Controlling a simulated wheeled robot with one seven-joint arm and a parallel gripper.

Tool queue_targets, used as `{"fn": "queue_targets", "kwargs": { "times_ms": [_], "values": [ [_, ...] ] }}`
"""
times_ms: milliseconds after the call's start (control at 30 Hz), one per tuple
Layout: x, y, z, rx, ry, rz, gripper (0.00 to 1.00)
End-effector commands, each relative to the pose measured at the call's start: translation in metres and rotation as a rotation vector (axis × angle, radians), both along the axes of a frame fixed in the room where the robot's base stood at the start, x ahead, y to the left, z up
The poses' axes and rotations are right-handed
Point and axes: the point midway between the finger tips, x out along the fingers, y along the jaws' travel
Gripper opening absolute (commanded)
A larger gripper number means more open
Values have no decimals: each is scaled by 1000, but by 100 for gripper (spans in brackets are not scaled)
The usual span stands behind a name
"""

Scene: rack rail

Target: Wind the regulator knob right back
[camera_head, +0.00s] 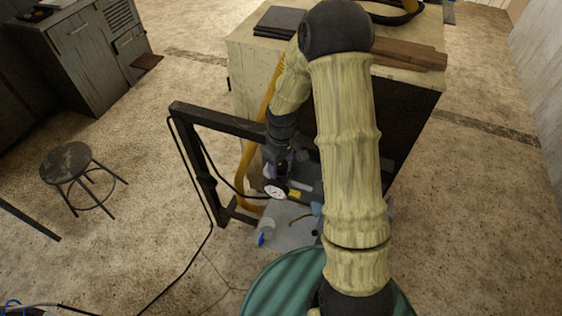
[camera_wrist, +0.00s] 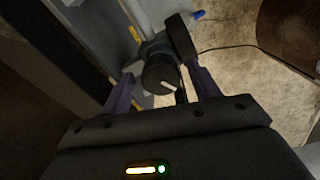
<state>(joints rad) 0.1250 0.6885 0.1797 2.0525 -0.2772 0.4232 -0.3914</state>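The regulator knob (camera_wrist: 160,76) is a dark round cap with a white pointer line in the wrist view. The line slants down to the right. The regulator's gauge (camera_head: 274,189) faces the head camera with a white dial; in the wrist view its dark round case (camera_wrist: 181,38) shows beside the knob. My gripper (camera_wrist: 163,90) is open, with one purple finger on each side of the knob and a gap visible on both sides. In the head view my gripper (camera_head: 278,160) is partly hidden, and I cannot make out the knob there.
A dark frame (camera_head: 205,175) stands left of the regulator, with a black hose running from it. A yellow hose (camera_head: 245,170) hangs by the pale cabinet (camera_head: 245,60) behind. A teal drum (camera_head: 285,285) is in front. A stool (camera_head: 67,162) stands at the left on open floor.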

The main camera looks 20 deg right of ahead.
Motion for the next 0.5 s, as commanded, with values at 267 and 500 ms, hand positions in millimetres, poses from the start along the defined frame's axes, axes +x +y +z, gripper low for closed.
{"fn": "queue_targets", "kwargs": {
  "times_ms": [267,500],
  "values": [
    [0,3,0,0,0,5,18],
    [0,3,1,1,-1,21,18]
  ]
}}
